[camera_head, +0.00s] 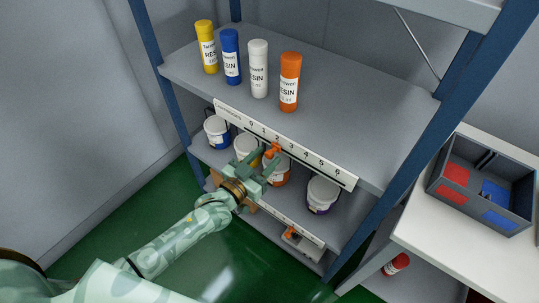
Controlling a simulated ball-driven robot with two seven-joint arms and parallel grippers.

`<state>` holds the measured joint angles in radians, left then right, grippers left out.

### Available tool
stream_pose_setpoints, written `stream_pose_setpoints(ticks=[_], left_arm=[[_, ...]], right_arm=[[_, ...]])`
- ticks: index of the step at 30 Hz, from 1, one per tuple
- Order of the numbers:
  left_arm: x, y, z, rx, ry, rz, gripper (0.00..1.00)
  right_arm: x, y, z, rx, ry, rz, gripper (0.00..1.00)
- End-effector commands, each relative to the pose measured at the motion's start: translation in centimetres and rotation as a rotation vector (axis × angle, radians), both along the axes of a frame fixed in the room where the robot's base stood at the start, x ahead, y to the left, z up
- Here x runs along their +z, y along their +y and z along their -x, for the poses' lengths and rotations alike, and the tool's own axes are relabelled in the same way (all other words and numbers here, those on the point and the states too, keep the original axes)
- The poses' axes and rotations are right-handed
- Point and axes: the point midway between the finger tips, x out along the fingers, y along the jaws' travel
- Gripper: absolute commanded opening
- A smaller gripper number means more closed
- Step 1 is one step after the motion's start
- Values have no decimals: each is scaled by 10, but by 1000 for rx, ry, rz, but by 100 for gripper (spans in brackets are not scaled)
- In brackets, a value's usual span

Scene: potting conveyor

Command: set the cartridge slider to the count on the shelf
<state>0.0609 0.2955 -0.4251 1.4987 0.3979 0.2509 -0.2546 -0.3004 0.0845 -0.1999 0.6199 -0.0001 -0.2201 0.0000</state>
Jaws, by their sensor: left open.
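Yellow (207,45), blue (230,56), white (258,68) and orange (290,81) cartridges stand upright in a row on the upper shelf (355,97). A white rail (325,171) with a scale from 0 to 6 runs along this shelf's front edge. Its small orange slider (272,150) sits at about the 2 mark; the exact mark is hard to read. My left gripper (267,159) is open just in front of and below the slider, its fingers close to it. I cannot tell whether they touch it. My right gripper is out of view.
White tubs, one with a purple band (323,194), stand on the shelf below. A second rail (292,222) with a slider runs along that lower shelf's edge. Blue posts flank the rack. A white table (420,226) at right holds a grey divided tray (484,216).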

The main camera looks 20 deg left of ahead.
Motion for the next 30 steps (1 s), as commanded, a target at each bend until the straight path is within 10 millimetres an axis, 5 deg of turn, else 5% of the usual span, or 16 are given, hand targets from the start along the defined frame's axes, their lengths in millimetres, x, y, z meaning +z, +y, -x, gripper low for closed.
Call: stream_pose_setpoints(ticks=[6, 15, 20, 25, 30], left_arm=[[-1, -7, -20, 1, 1, -1, 43], [0, -8, -22, 0, 1, -1, 43], [0, -8, -22, 1, 1, -1, 0], [1, -13, -20, 0, 1, 1, 0], [3, -47, -8, 0, 3, 4, 0]], right_arm=[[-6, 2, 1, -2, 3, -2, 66], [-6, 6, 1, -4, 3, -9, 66], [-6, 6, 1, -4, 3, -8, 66], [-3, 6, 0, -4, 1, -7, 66], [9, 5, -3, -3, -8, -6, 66]])
